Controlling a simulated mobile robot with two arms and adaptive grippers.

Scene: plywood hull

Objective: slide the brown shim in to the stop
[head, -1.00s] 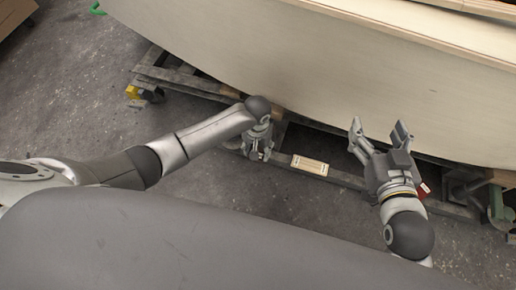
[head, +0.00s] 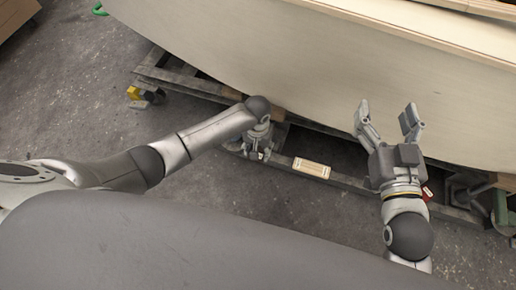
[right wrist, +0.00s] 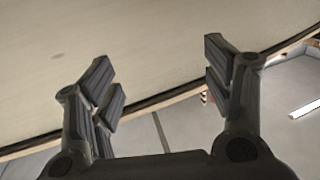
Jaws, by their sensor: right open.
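My right gripper (head: 387,118) is open and empty, its two fingers spread in front of the pale plywood hull (head: 300,65). I cannot make out a brown shim for certain. A small pale wooden piece (head: 312,168) lies on the beam between my two grippers.
A dark timber and metal cradle (head: 190,82) runs under the hull. A small red object (head: 427,193) shows beside my right wrist. A yellow block (head: 133,93) is at the left end of the cradle. The concrete floor (head: 75,100) at left is largely clear.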

